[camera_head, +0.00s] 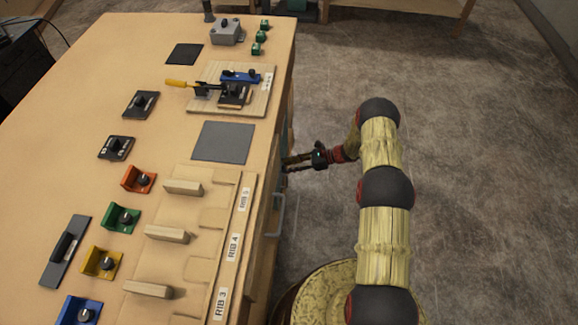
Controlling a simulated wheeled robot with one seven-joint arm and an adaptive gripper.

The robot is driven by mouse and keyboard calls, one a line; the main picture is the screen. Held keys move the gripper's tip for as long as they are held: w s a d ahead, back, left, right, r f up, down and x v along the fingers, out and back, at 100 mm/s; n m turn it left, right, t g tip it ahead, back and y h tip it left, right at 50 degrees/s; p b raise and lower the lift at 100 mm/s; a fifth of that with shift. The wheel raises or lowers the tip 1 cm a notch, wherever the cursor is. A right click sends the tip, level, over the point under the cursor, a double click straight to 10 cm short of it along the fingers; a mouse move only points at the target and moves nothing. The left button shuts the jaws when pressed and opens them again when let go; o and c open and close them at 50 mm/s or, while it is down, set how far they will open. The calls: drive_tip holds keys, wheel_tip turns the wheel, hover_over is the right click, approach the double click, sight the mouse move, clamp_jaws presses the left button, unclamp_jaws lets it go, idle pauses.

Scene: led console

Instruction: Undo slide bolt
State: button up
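A wooden board (262,103) lies near the far right edge of the workbench. It carries a blue fitting (238,77) with dark knobs, which may be the slide bolt, though it is too small to be sure. In front of it on the same board is a black clamp with a yellow handle (180,84) pointing left. My gripper (286,164) is beside the bench's right side, nearer than the board and apart from it. Its two dark fingers point left with a gap between them and nothing visible in it. The fingertips are close to the bench's side.
The workbench (75,140) holds a grey square plate (223,142), a grey box (227,33), several coloured brackets and a wooden rib rack (200,240). A handle (278,213) sticks out from the bench's side. The floor to the right is clear.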

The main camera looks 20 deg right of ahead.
drive_tip(key=c, duration=0.6)
clamp_jaws()
